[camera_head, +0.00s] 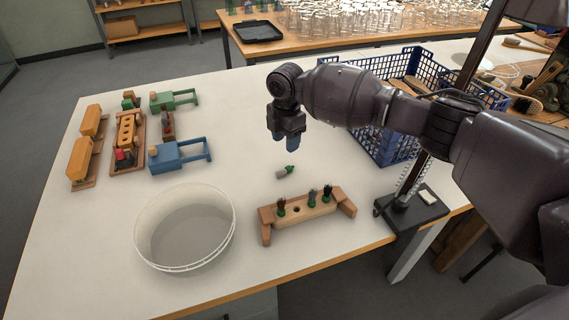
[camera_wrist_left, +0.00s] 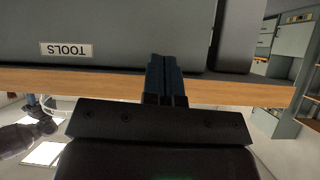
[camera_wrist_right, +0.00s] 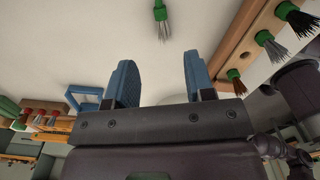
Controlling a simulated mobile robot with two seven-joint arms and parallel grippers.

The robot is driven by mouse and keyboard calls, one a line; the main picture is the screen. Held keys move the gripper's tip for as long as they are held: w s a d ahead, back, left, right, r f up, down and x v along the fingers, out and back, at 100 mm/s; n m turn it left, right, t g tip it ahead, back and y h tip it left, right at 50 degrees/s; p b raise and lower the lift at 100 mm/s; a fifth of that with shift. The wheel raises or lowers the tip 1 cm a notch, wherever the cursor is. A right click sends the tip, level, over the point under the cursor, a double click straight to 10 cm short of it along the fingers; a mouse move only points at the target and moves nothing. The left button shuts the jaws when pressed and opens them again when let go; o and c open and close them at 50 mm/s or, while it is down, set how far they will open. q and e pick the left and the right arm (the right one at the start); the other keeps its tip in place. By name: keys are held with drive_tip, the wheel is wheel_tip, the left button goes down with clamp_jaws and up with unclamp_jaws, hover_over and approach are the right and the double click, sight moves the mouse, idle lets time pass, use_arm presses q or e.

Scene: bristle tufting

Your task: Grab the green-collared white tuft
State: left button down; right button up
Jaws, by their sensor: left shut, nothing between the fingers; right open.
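The green-collared white tuft (camera_head: 284,172) lies alone on the white table, its green collar toward the upper right. It also shows at the top of the right wrist view (camera_wrist_right: 160,14), with pale bristles, beyond and roughly between the fingertips. My right gripper (camera_head: 288,145) hangs above the table just behind the tuft, pointing down. Its blue fingers are open and empty in the right wrist view (camera_wrist_right: 158,70). My left gripper shows only in the left wrist view (camera_wrist_left: 165,65), shut and empty, in front of a grey surface labelled TOOLS.
A wooden rack (camera_head: 325,209) holding several green-collared tufts with darker bristles stands in front of the tuft. A white tub (camera_head: 150,247) is at the left front. A blue crate (camera_head: 393,148) is at the right, blue (camera_head: 168,160) and green clamps at the left. Table around the tuft is clear.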

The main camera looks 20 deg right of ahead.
hover_over(288, 167)
drive_tip(key=f, duration=0.4)
drive_tip(key=shift+s+a+f+b, duration=0.25)
drive_tip(key=shift+a+f+b, duration=0.15)
drive_tip(key=shift+f, duration=0.35)
drive_tip(key=shift+d+f, duration=0.1)
drive_tip(key=shift+f, duration=0.25)
drive_tip(key=f, duration=0.2)
drive_tip(key=f+b, duration=0.1)
drive_tip(key=f, duration=0.1)
drive_tip(key=shift+w+d, duration=0.15)
drive_tip(key=shift+d, duration=0.05)
use_arm(q)
drive_tip(key=shift+s+f, duration=0.2)
drive_tip(key=shift+f, duration=0.55)
use_arm(e)
drive_tip(key=shift+c, duration=0.2)
use_arm(q)
drive_tip(key=shift+d, duration=0.1)
use_arm(e)
clamp_jaws()
